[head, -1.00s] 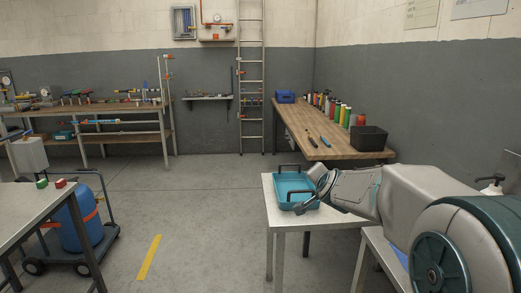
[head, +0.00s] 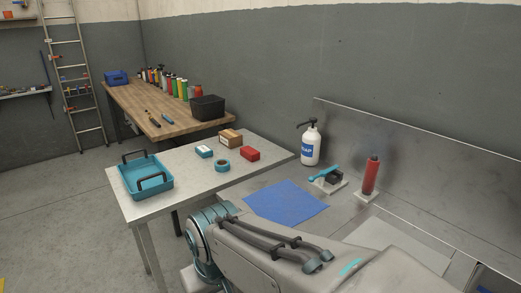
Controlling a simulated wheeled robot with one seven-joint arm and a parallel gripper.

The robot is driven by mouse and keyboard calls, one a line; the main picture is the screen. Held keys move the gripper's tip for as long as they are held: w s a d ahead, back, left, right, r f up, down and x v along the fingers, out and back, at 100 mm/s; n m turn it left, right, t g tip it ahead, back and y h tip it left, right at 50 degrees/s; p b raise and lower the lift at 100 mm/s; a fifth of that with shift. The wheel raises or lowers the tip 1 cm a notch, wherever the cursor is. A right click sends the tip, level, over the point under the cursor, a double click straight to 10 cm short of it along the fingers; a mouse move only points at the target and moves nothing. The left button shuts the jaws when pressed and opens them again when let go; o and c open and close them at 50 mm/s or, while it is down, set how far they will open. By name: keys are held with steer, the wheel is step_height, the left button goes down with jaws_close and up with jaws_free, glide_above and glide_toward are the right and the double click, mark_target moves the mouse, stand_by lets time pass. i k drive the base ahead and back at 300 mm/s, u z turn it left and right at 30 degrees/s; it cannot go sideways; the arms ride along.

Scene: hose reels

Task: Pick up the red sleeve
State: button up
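A red upright cylinder with a narrower dark top (head: 371,176), which looks like the red sleeve, stands on a small white base (head: 367,197) at the right of the metal worktop. It stands in front of the metal back panel and nothing hides it. My arm crosses the bottom of the head view, below and left of the red sleeve and apart from it. My gripper's fingers cannot be made out in the head view.
A soap bottle (head: 311,143), a teal-handled tool (head: 326,175) and a blue mat (head: 286,202) share the worktop. The adjoining table holds a teal tray (head: 126,186), a red box (head: 250,153), a cardboard box (head: 231,138) and a teal tape roll (head: 222,166).

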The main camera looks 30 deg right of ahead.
mark_target(371, 171)
steer(key=z, duration=1.95)
steer(key=k, duration=0.5)
steer(key=u, duration=1.8)
steer(key=i, duration=1.5)
steer(key=z, duration=2.05)
